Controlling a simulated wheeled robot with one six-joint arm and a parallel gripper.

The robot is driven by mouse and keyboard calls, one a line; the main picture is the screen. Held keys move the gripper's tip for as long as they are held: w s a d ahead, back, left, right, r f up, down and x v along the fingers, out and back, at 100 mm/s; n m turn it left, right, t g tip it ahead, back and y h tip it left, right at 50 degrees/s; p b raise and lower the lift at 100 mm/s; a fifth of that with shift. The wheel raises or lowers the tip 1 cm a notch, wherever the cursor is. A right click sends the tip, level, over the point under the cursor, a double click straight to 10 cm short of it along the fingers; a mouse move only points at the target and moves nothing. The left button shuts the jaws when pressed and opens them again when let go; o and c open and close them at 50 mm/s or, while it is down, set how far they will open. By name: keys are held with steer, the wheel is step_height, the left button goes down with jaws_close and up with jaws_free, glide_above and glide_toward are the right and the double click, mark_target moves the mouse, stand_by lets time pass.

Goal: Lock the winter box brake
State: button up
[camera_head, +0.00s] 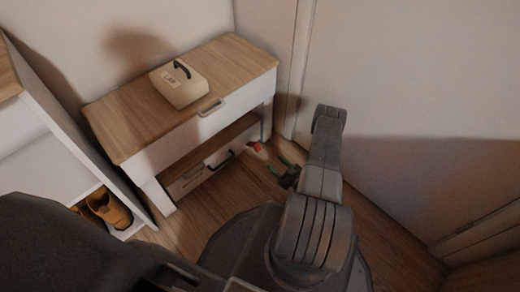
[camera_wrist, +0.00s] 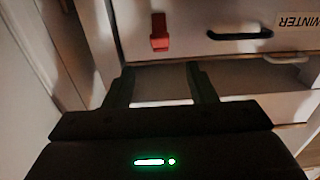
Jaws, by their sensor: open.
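The winter box (camera_head: 210,168) is a low white box on the floor under the wooden-topped bench. Its front carries a dark handle (camera_wrist: 240,34) and a label reading WINTER (camera_wrist: 297,20). The red brake lever (camera_wrist: 159,32) is on the box front beside the handle; it also shows in the head view (camera_head: 254,147) near the bench's right leg. My gripper (camera_wrist: 160,70) is open and empty. In the wrist view the red lever appears beyond the fingertips, roughly between them, with a visible gap. In the head view my gripper (camera_head: 284,173) is low, just right of the lever.
The bench (camera_head: 146,107) has a drawer with a metal handle (camera_head: 210,107) and a pale lidded box labelled LAMP (camera_head: 181,84) on top. A white shelf unit (camera_head: 48,150) with brown shoes (camera_head: 109,208) stands left. Bare wall (camera_head: 420,80) lies right; some wooden floor is clear.

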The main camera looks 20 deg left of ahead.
mark_target(259, 149)
steer(key=b+x, duration=0.3)
steer(key=x, duration=0.9)
steer(key=shift+w+a+b, duration=0.1)
steer(key=shift+a+b, duration=0.05)
steer(key=shift+b, duration=0.2)
jaws_close()
